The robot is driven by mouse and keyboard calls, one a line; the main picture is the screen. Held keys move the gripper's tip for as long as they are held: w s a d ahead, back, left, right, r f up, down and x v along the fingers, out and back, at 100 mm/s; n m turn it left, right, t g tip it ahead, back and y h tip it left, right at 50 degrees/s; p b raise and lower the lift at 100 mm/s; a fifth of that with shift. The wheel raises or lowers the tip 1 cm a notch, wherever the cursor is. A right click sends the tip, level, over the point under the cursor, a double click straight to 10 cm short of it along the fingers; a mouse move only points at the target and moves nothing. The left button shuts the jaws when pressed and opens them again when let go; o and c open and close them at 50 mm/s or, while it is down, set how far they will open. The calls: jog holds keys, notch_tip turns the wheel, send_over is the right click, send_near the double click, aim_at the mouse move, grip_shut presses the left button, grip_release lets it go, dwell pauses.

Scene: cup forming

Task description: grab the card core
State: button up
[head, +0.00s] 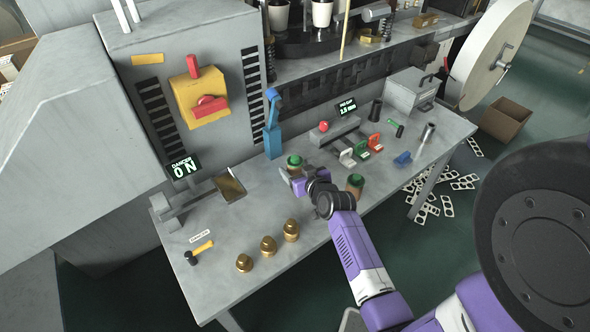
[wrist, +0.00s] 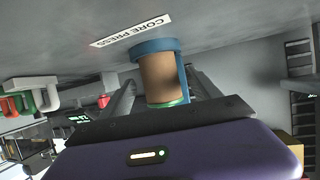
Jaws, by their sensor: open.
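The card core (wrist: 160,78) is a brown cylinder with a green end, standing in a blue ring-shaped holder (wrist: 155,46) by the CORE PRESS label in the wrist view, which shows the bench upside down. My gripper (head: 285,176) is low over the bench in the head view. A brown, green-topped piece (head: 294,161) stands close beside it. In the wrist view my open fingers reach toward the core from either side; I cannot tell whether they touch it. A second brown, green-topped cylinder (head: 355,183) stands to the right of my arm.
A blue press (head: 273,125) stands behind my gripper. The bench's front middle is mostly clear.

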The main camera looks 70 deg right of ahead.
jog(key=shift+x, duration=2.2)
jog(key=shift+a, duration=0.1)
jog(key=c, duration=1.4)
